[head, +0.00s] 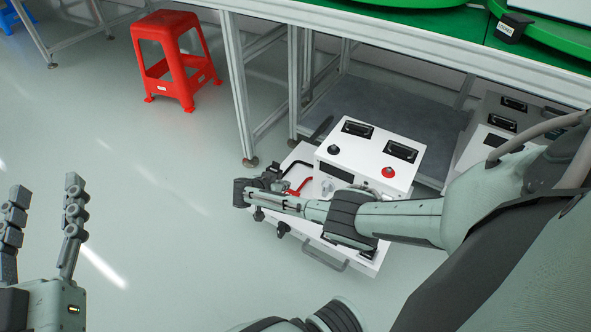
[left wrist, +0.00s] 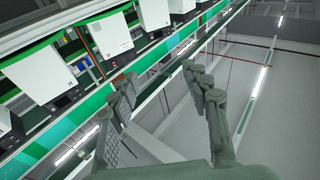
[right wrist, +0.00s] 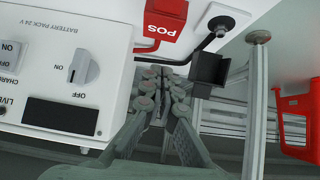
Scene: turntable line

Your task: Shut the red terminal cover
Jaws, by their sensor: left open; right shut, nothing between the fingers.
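The red terminal cover marked POS (right wrist: 166,22) is at the top of the right wrist view, beside a white battery pack (right wrist: 60,75). A red cable runs out below it. Whether it is fully open cannot be told. In the head view a bit of red (head: 299,187) shows beside the white box, partly behind my right arm. My right gripper (head: 244,193) is at the box's left side; in its wrist view its shut, empty fingers (right wrist: 160,88) are below the cover, apart from it in the picture. My left gripper (head: 46,190) is open and empty over bare floor.
A black clamp-like block (right wrist: 210,70) on a black cable is close to the right fingers. A red stool (head: 178,55) stands farther back. Table legs (head: 238,90) rise behind the white box (head: 355,155). Floor at left is clear.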

